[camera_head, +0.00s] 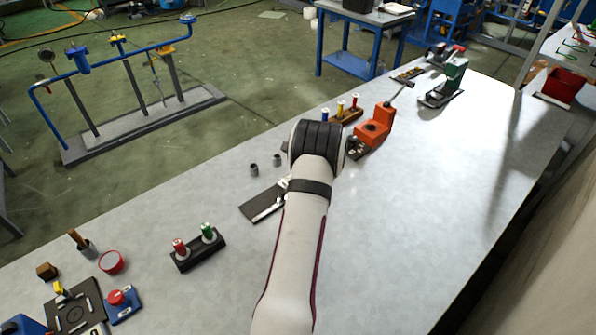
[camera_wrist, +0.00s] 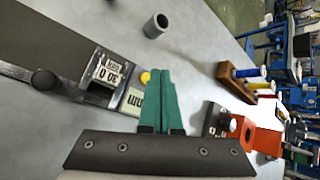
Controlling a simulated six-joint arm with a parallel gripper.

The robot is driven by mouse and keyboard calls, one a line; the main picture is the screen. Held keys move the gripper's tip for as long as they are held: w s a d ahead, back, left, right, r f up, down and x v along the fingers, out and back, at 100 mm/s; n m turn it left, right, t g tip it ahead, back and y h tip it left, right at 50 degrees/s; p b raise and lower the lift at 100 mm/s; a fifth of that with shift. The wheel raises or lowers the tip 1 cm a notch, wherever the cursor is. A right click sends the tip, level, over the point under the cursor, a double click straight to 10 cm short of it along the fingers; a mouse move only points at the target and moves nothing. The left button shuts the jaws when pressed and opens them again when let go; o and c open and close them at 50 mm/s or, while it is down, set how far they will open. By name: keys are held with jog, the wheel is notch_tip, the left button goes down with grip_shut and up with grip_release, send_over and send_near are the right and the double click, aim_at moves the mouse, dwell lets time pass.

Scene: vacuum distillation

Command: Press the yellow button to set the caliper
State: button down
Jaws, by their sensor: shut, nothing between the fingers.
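The caliper (camera_wrist: 95,92) lies at the left in the wrist view, with a pale display and a dark round knob. The small yellow button (camera_wrist: 145,78) shows at its right end, just left of my fingertips. My gripper (camera_wrist: 160,76) has green fingers that are shut together and empty. Its tips look very close to the button; I cannot tell whether they touch it. In the head view the caliper (camera_head: 267,209) lies on a dark base, partly hidden by my arm. My fingers and the button are hidden there.
A grey hollow cylinder (camera_wrist: 156,25) stands beyond my fingertips. An orange device (camera_head: 376,127) and a wooden rack with coloured pieces (camera_head: 344,115) stand further along the table. A black stand with red and green pieces (camera_head: 197,250) is to the left. The table's right side is clear.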

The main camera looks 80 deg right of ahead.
notch_tip(320, 180, up, 5)
dwell(0.7)
dwell(0.6)
